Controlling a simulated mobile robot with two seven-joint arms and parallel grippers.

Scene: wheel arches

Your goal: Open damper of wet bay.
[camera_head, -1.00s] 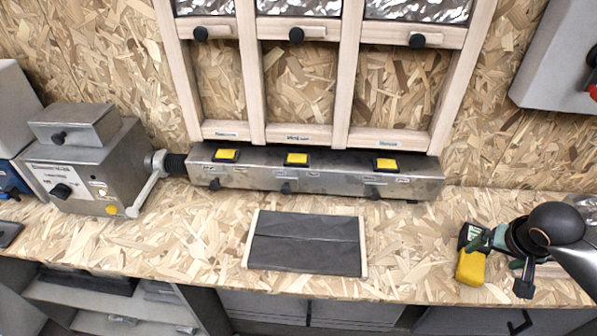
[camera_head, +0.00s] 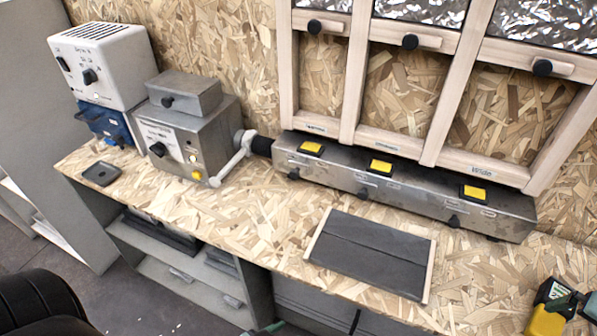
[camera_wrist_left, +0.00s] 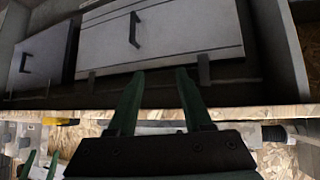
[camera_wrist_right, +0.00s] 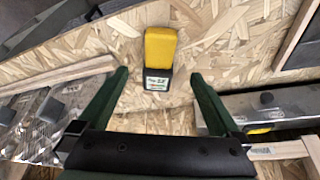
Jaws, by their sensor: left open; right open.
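A long metal duct box (camera_head: 340,178) runs along the back of the bench under a wooden frame with three bays. It has a yellow tab on top near the left bay (camera_head: 311,148), middle bay (camera_head: 380,166) and right bay (camera_head: 474,194). Dark knobs (camera_head: 362,193) sit along its front. My left gripper (camera_wrist_left: 158,75) is open and empty, facing the bench's front edge and under-bench fronts. My right gripper (camera_wrist_right: 160,76) is open and empty above the bench, with a yellow-and-black device (camera_wrist_right: 158,60) between its fingers in view.
A grey machine (camera_head: 190,135) with a white crank handle joins the duct's left end. A white box (camera_head: 100,62) stands on a blue unit at far left. A dark panel (camera_head: 370,250) lies on the bench before the duct. Black knobs (camera_head: 410,41) sit on the frame above.

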